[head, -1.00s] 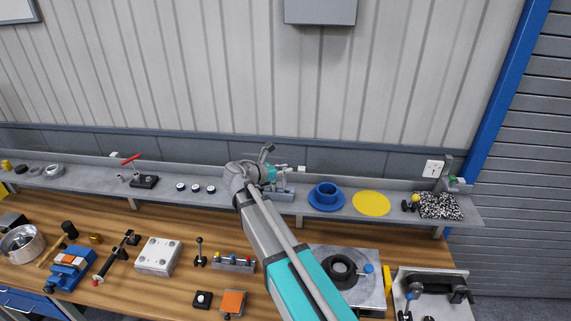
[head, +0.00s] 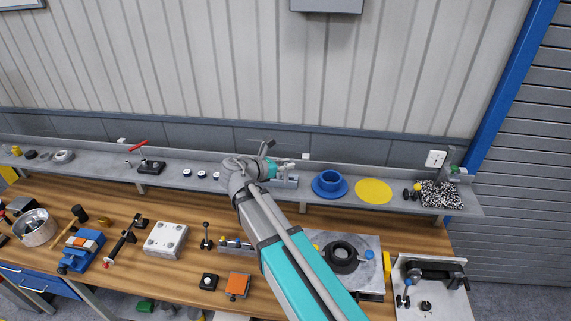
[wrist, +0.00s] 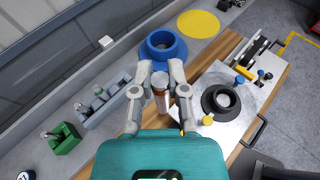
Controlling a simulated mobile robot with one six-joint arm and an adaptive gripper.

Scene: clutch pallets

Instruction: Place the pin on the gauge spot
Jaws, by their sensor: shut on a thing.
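My gripper (wrist: 160,72) is shut on a metallic pin (wrist: 160,82), which stands between the two fingertips with a reddish-brown lower part. In the head view my gripper (head: 285,170) is over the grey wall shelf, near a grey block (head: 290,182); the pin is too small there to make out clearly. A flat yellow round spot (head: 374,191) lies bare on the shelf to the right, and it shows beyond the gripper in the wrist view (wrist: 198,24). I cannot tell for sure that it is the gauge spot.
A blue flanged ring (wrist: 180,52) sits between my gripper and the yellow spot. A grey block with pins (wrist: 105,100) and a green block (wrist: 62,140) are at left in the wrist view. A plate with a black ring (head: 342,253) lies on the wooden bench below.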

